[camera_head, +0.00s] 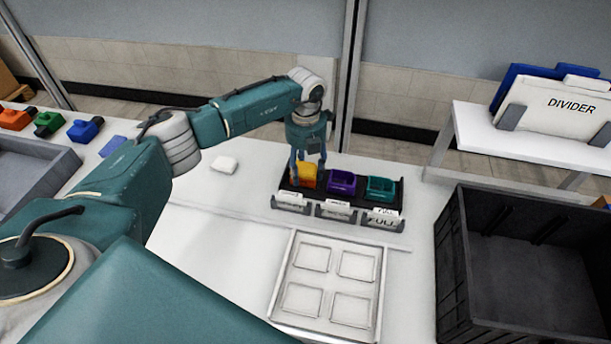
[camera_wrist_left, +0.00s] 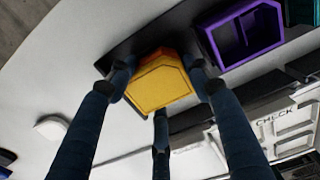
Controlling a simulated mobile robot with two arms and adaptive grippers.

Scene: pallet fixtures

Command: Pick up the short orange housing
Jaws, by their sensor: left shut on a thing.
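The short yellow-orange housing (camera_head: 307,176) sits at the left slot of the black rack (camera_head: 337,211) in the head view. In the left wrist view the same housing (camera_wrist_left: 158,84) lies between the fingers, its angular front face towards the camera. My left gripper (camera_head: 309,169) reaches down over it from above and is shut on it. The wrist view shows dark fingers (camera_wrist_left: 161,88) against both its sides. The housing is at the rack; I cannot tell whether it is lifted clear. My right gripper does not show.
A purple housing (camera_head: 341,182) and a teal housing (camera_head: 381,188) stand close to the right in the rack. A white tray with square recesses (camera_head: 327,285) lies in front. A black crate (camera_head: 455,262) stands at right. Red-orange (camera_head: 15,119), green and blue parts lie far left.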

